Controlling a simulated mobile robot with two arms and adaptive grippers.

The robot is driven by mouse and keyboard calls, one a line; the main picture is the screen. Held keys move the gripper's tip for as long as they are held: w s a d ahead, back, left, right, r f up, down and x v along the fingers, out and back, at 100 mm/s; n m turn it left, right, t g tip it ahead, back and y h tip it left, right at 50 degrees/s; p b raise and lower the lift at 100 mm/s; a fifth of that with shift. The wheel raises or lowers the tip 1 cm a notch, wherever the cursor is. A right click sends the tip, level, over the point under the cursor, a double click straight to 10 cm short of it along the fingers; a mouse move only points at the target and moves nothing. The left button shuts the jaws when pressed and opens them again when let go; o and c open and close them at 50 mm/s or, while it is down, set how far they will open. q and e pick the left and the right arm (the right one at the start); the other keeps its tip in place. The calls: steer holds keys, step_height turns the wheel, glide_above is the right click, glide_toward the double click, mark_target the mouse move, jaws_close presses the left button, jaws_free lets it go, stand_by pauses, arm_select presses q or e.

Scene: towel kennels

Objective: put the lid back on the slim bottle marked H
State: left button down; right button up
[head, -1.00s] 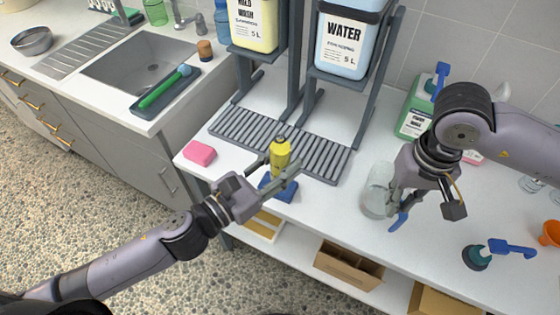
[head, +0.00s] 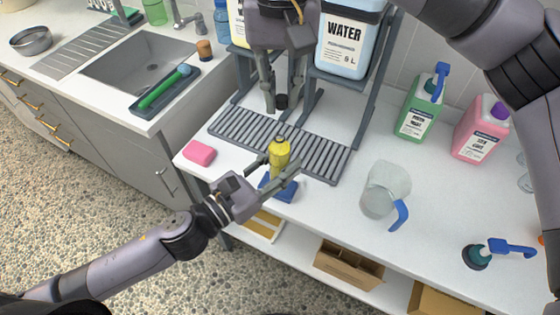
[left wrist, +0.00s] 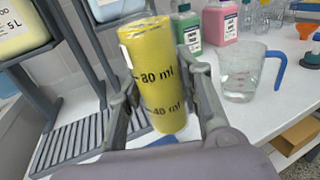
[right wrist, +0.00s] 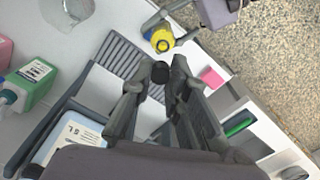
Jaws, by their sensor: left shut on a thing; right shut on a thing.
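My left gripper (head: 278,168) is shut on a slim yellow bottle (head: 280,152) and holds it upright above a blue pad (head: 283,190). In the left wrist view the bottle (left wrist: 158,85) shows 80 ml and 40 ml marks; I see no H on the side in view. The lid also shows between the fingertips in the right wrist view (right wrist: 160,72).
A slatted grey rack (head: 322,158) and the WATER container (head: 345,45) on its stand are close behind. A clear jug (head: 382,190) with a blue handle stands to the right. Green (head: 418,115) and pink (head: 480,135) bottles are farther right. A pink sponge (head: 199,152) lies left.

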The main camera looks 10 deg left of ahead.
mark_target(280, 132)
steer(key=shift+s+a+r, duration=0.1)
steer(key=shift+a+r, duration=0.05)
steer(key=shift+f, duration=0.2)
steer(key=shift+f, duration=1.85)
steer(key=shift+f, duration=0.85)
steer(key=shift+f, duration=0.6)
